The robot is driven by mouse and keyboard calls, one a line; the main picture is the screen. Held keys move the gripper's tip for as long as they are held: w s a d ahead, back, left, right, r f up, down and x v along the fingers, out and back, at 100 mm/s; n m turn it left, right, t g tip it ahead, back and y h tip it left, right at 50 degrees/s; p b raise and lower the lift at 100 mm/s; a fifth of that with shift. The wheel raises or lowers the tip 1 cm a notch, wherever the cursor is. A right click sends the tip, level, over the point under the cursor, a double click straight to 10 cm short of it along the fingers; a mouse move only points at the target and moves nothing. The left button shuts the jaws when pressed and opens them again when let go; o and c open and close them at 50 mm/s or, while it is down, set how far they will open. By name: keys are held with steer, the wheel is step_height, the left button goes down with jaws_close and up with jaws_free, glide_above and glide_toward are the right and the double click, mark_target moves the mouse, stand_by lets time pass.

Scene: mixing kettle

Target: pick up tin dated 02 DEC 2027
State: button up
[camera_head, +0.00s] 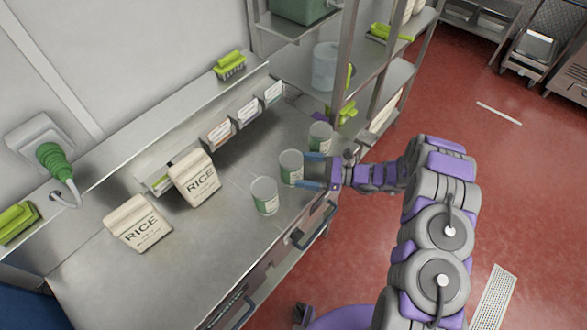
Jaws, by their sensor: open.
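Three similar grey-white tins with green labels stand upright in a row along the right part of the steel counter: a near tin (264,196), a middle tin (290,168) and a far tin (320,138). Their printed dates are too small to read, so I cannot tell which is dated 02 DEC 2027. My gripper (312,171) is open, with its blue fingers reaching in from the right around the middle tin. I cannot tell whether they touch it. The near and far tins are clear of the fingers.
Two rice bags, one (194,178) near the wall ledge and one (138,222) at the left, stand on the counter (190,265). Small labelled holders (247,110) line the back. A steel shelf rack post (347,60) rises behind the far tin. Red floor is open at the right.

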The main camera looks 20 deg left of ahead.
mark_target(291, 169)
steer(key=a, duration=0.5)
steer(key=shift+s+a+f, duration=0.1)
steer(key=shift+s+a, duration=0.2)
steer(key=shift+a, duration=0.1)
steer(key=shift+d, duration=0.5)
steer(key=shift+c, duration=1)
steer(key=shift+d+r, duration=0.2)
steer(key=shift+d, duration=0.2)
steer(key=c, duration=0.3)
steer(key=shift+c, duration=0.8)
steer(key=shift+a+f, duration=0.1)
steer(key=shift+a, duration=0.5)
steer(key=c, duration=0.4)
steer(key=shift+d+f+b, duration=0.1)
steer(key=shift+b, duration=0.2)
steer(key=shift+c, duration=1.2)
